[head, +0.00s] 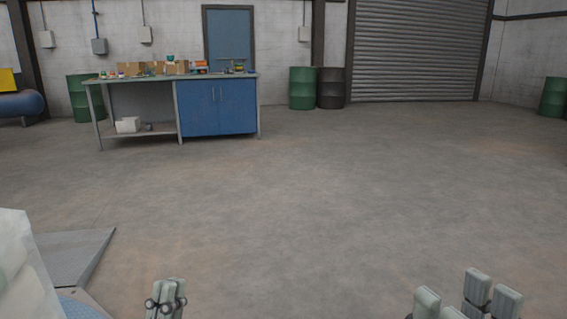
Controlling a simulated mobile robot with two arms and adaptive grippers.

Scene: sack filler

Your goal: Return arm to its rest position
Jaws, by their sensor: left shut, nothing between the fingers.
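My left gripper (168,290) is at the bottom edge of the head view, left of the middle. Its fingers are together and hold nothing. My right gripper (455,294) is at the bottom right, with its fingers spread apart and no object visible between them. Both are low over the concrete floor and cut off by the frame's lower edge. The arms behind them are out of view.
A pale, bulky sack-like thing (22,272) stands at the lower left edge, beside a grey metal ramp plate (75,250). A blue workbench (215,108) with boxes stands at the back left. Drums (302,88) line the wall. The middle floor is clear.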

